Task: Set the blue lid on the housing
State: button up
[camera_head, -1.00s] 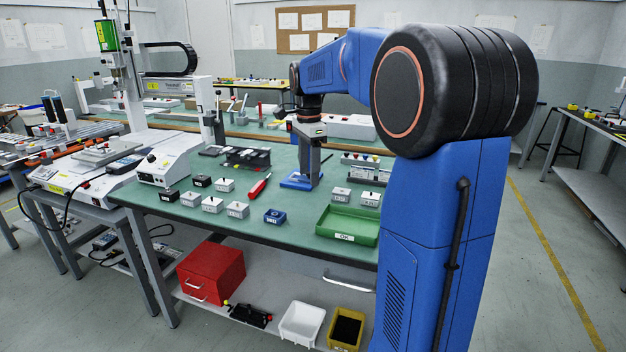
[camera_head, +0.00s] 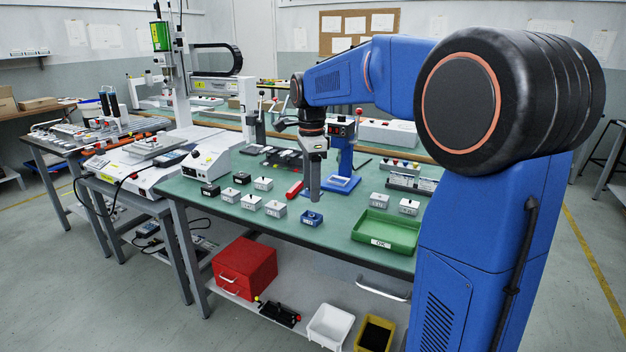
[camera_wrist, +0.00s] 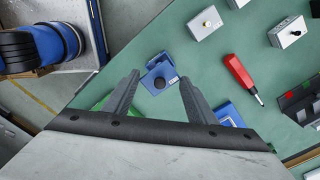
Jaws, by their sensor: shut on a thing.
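The blue lid (camera_head: 311,218) is a small blue block with a white label, near the front edge of the green table. I cannot tell whether the lid still touches the table. I cannot clearly make out the housing; a grey fixture (camera_head: 157,144) sits on the gantry screwdriver's bed at the left.
Several grey knobbed blocks (camera_head: 275,208) stand left of the lid. A red tool (camera_head: 294,189) lies close behind. A green tray (camera_head: 388,232) is to the right. A blue stand (camera_head: 341,160) rises behind my gripper. A white control box (camera_head: 206,162) stands beside the gantry.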

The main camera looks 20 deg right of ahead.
send_over(312, 216)
jog(key=shift+f, duration=2.35)
jog(key=shift+f, duration=0.9)
jog(key=o, duration=1.1)
jog(key=shift+c, duration=0.2)
notch_tip(312, 216, up, 17)
jog(key=shift+r, duration=0.15)
jog(key=shift+w, duration=0.1)
